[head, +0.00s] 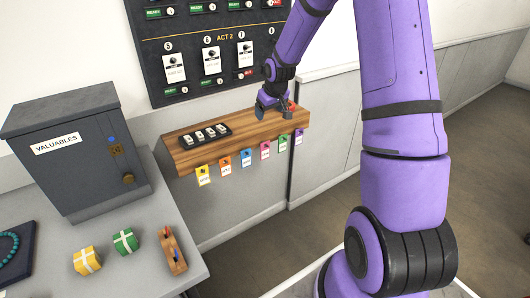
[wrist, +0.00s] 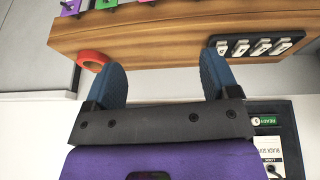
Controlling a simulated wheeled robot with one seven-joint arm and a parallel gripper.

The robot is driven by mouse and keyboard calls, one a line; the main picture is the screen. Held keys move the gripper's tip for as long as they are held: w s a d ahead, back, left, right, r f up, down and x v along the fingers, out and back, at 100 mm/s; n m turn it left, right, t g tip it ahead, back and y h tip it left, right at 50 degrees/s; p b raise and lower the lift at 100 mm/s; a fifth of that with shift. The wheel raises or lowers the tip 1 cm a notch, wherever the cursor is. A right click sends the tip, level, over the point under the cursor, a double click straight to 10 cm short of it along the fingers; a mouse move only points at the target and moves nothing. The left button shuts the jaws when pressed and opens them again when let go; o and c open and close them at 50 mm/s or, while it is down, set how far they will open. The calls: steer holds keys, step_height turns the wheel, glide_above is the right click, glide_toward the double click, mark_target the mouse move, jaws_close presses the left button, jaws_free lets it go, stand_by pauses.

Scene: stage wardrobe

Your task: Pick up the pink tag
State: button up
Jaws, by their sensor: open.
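The pink tag (head: 265,150) hangs from the front edge of a wooden shelf (head: 240,135), between a blue tag (head: 247,157) and a green tag (head: 283,142). My gripper (head: 273,110) is above the back right part of the shelf in the head view, behind and above the pink tag and apart from it. In the wrist view my gripper (wrist: 162,75) has its two blue fingers spread wide, with nothing between them. Only a small bit of pink (wrist: 145,2) shows at the top edge there.
A black tray with white tabs (head: 205,135) sits on the shelf's left part. A red ring (wrist: 92,60) lies at its other end. Yellow, orange and purple tags also hang along the edge. A numbered board (head: 210,60) is on the wall behind. A grey valuables box (head: 75,150) stands left.

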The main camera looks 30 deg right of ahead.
glide_toward(267, 145)
steer(key=d, duration=0.1)
steer(key=shift+y, duration=0.4)
steer(key=x, duration=1)
steer(key=shift+a, duration=0.3)
steer(key=shift+w+f, duration=0.2)
steer(key=shift+f, duration=0.3)
steer(key=shift+c, duration=0.5)
steer(key=c, duration=0.9)
steer(key=shift+c, duration=0.2)
steer(key=shift+r, duration=0.15)
